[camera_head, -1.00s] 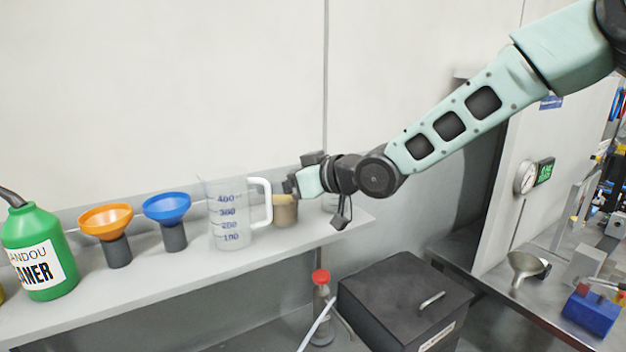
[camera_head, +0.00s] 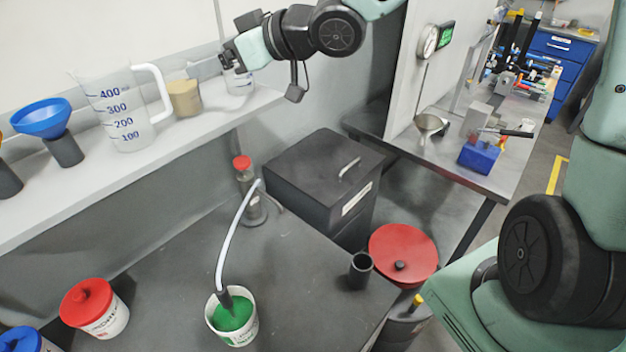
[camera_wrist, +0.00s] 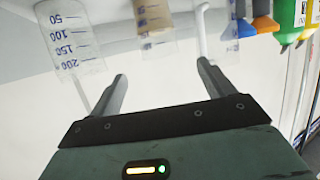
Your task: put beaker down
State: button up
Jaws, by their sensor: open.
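A small clear beaker (camera_head: 238,82) with blue marks stands on the shelf, right of a tan pot (camera_head: 184,98). In the wrist view the small beaker (camera_wrist: 72,38) appears upside down at the upper left, outside the left finger. My gripper (camera_head: 220,62) is beside and above it at the shelf, partly hiding it. In the wrist view my gripper (camera_wrist: 163,80) is open, with nothing held between its fingers. I cannot tell whether a finger touches the beaker. A larger handled measuring jug (camera_head: 118,108) marked 100 to 400 stands left of the pot.
A blue funnel (camera_head: 42,118) stands left on the shelf (camera_head: 100,185). Below are a black box (camera_head: 315,165), a red-capped bottle (camera_head: 248,185), a white tub with green contents (camera_head: 232,318) and a red-lidded tub (camera_head: 95,308). A steel bench (camera_head: 440,160) is at the right.

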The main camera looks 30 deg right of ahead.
jog(key=s+f+g+h, duration=0.3)
jog(key=s+f+h, duration=0.3)
jog(key=s+f, duration=0.35)
jog(key=s+d+f+m+g+h, duration=0.1)
jog(key=s+d+g+h, duration=0.1)
jog(key=s, duration=0.8)
jog(key=s+d+f+g+h, duration=0.1)
jog(key=s+g, duration=0.3)
jog(key=s, duration=0.7)
jog(key=shift+s+d+f+m+g+h, duration=0.2)
jog(key=shift+d+f+m+g+h, duration=0.1)
jog(key=shift+d+f+m+h, duration=0.15)
notch_tip(320, 180, down, 11)
jog(key=b, duration=1)
jog(key=shift+r, duration=0.2)
